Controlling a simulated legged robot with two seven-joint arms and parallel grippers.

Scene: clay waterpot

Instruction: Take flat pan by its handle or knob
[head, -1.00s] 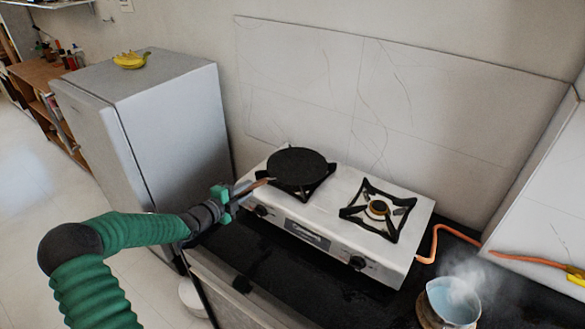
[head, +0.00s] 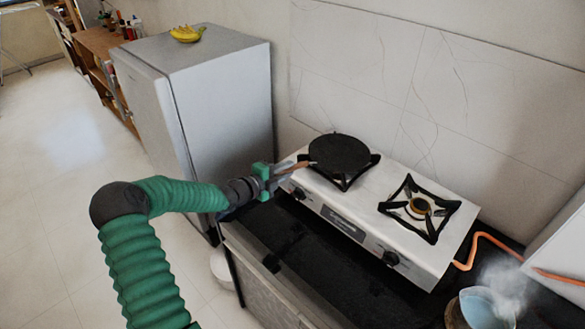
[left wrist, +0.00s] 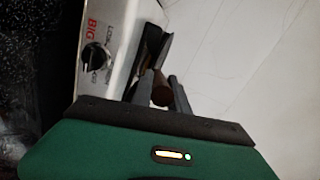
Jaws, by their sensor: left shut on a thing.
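The flat pan (head: 340,153) is a round black disc resting on the left burner of the white gas stove (head: 352,224). Its brown handle (head: 300,165) points left toward my left gripper (head: 287,171). The gripper is shut on the handle. In the left wrist view the brown handle (left wrist: 161,93) sits between the two grey fingers of my left gripper (left wrist: 160,90). The pan's disc is mostly hidden in that view. My right gripper is not in view.
The right burner (head: 420,207) is empty. A steaming pot (head: 487,308) stands at the lower right, near an orange gas hose (head: 475,245). A grey fridge (head: 215,100) with bananas (head: 187,33) on top stands left of the stove. The black counter (head: 300,245) in front is clear.

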